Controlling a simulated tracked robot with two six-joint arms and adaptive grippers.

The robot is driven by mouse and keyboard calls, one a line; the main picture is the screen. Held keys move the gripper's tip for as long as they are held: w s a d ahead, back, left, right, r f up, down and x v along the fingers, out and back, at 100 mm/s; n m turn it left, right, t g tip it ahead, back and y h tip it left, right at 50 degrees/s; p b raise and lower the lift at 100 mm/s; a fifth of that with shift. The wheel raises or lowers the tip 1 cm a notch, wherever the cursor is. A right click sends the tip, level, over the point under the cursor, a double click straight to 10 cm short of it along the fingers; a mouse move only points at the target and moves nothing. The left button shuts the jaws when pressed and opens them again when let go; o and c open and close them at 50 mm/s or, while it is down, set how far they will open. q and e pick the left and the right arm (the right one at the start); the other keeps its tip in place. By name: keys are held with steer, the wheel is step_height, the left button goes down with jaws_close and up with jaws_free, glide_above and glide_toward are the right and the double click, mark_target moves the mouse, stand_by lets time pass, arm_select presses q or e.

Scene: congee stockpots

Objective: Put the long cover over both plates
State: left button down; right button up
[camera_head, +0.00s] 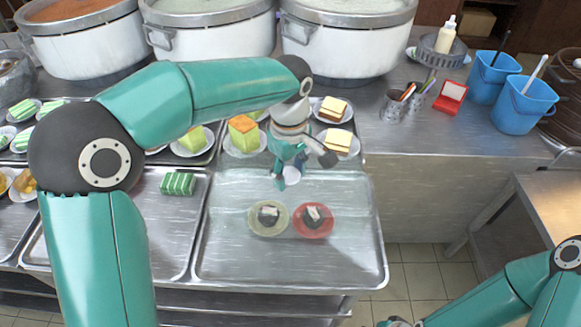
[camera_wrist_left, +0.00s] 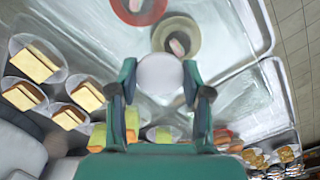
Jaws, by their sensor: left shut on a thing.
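A yellow-green plate (camera_head: 268,231) and a red plate (camera_head: 313,234) stand side by side on the metal tray, each with a small dark and white food piece. In the left wrist view the red plate (camera_wrist_left: 139,16) and the yellow-green plate (camera_wrist_left: 194,50) are beyond the fingers. My left gripper (camera_head: 289,172) is behind the plates in the head view, shut on a round whitish knob (camera_wrist_left: 160,75). The knob appears to belong to the long cover, whose clear body is hard to make out. My right gripper (camera_head: 393,322) barely shows at the bottom edge.
The metal tray (camera_head: 220,262) is otherwise clear around the plates. A striped green cake (camera_head: 178,184) lies left.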

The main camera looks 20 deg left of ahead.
mark_target(291, 188)
arm_select(q)
step_height(291, 188, down, 5)
steer(key=b, duration=0.4)
steer(key=shift+d, duration=0.15)
steer(key=shift+f+b, duration=1.3)
steer(key=shift+f, duration=0.5)
steer(key=shift+c, duration=2.1)
jaws_free()
steer(key=shift+r+p, duration=3)
steer(key=shift+r, duration=0.55)
